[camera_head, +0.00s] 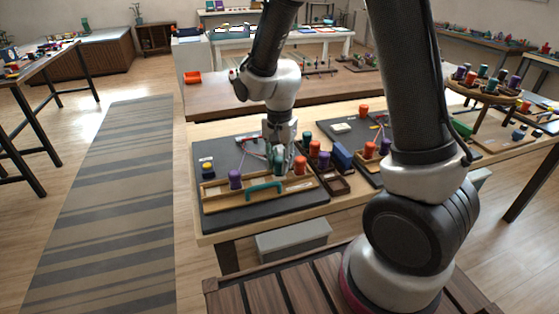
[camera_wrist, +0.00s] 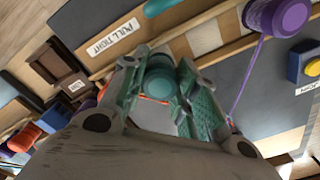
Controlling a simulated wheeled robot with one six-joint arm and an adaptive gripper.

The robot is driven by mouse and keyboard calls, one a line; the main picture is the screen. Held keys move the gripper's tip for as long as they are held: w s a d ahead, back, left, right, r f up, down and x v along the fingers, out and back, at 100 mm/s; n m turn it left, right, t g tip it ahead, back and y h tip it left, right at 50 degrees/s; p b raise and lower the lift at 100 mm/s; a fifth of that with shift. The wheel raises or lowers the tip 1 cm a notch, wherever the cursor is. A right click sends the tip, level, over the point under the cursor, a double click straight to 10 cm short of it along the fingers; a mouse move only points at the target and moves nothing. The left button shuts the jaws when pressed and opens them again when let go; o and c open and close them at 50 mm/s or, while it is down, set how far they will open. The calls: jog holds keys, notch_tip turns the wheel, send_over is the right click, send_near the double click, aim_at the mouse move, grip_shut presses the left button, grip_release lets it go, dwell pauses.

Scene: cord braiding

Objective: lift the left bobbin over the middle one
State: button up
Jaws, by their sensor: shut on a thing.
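My gripper (camera_head: 279,150) is shut on a teal bobbin (camera_wrist: 160,84), which sits between its fingers in the wrist view. Whether the bobbin touches the rack below is hard to tell. A purple bobbin (camera_head: 235,179) stands at the left of the wooden rack (camera_head: 222,204); it also shows at upper right in the wrist view (camera_wrist: 276,16), with a purple cord. An orange bobbin (camera_head: 300,165) stands at the right, close beside the teal one. An orange cord (camera_wrist: 152,99) runs past my fingers.
A teal handle (camera_head: 264,187) lies at the rack's front, near a "PULL TIGHT" label (camera_wrist: 112,40). A blue block with a yellow button (camera_head: 207,168) is at the board's left. Several spare bobbins and a dark brown tray (camera_head: 335,185) stand to the right.

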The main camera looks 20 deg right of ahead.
jog(key=shift+f, duration=0.7)
jog(key=o, duration=1.1)
jog(key=shift+r, duration=0.1)
